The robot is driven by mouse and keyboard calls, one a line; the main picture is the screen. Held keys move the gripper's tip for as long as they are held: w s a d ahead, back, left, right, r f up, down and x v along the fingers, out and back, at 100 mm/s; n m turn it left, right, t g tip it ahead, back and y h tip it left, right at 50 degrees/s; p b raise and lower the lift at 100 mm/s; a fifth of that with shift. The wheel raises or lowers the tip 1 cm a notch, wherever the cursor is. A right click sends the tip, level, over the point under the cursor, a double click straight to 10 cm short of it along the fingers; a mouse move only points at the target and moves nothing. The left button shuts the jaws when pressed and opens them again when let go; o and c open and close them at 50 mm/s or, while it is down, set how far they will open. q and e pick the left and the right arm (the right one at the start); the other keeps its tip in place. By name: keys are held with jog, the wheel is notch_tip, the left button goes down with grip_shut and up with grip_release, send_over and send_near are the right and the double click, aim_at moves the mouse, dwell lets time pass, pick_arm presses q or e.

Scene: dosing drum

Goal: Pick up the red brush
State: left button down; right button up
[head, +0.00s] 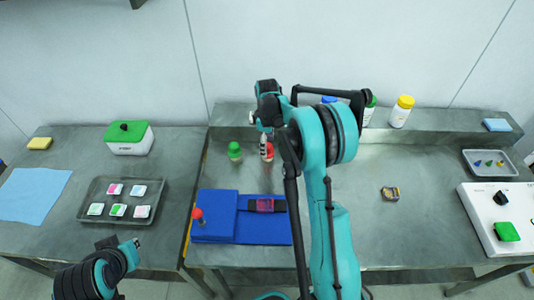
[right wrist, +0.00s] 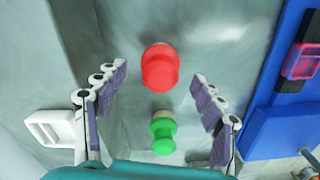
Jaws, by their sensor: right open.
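The red brush (head: 269,153) stands upright on the bench behind the blue fixture; the right gripper partly covers it in the head view. In the right wrist view the red brush (right wrist: 160,66) shows from above as a round red top. My right gripper (head: 264,148) is open above it, its fingers to either side of the red top with gaps on both sides. A similar green-topped brush (head: 235,152) stands beside it and also shows in the right wrist view (right wrist: 162,132), between the fingers' bases. My left gripper (head: 118,243) is low at the left; its jaws are unclear.
The blue fixture (head: 216,230) with a red knob (head: 197,213) lies in front of the brushes. A grey tray (head: 83,207) of small boxes and a green-lidded box (head: 128,148) stand at the left. Bottles (head: 401,112) stand on the rear ledge.

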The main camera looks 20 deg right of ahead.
notch_tip(320, 180, down, 3)
jog(key=shift+f+b, duration=0.1)
jog(key=shift+b, duration=0.25)
jog(key=c, duration=1.3)
jog(key=shift+r, duration=0.7)
notch_tip(320, 180, up, 3)
jog(key=shift+f+p, duration=0.1)
jog(key=shift+p, duration=0.65)
jog(key=s+d+r, duration=0.1)
jog(key=s+r, duration=0.1)
jog(key=s, duration=0.1)
jog(key=s+d+r+p, duration=0.1)
jog(key=s+d+r, duration=0.1)
jog(key=s, duration=0.2)
jog(key=s+d+r+p, duration=0.1)
jog(key=s+d+r, duration=0.1)
jog(key=s+r, duration=0.1)
jog(key=shift+s+d, duration=0.15)
jog(key=shift+s, duration=0.1)
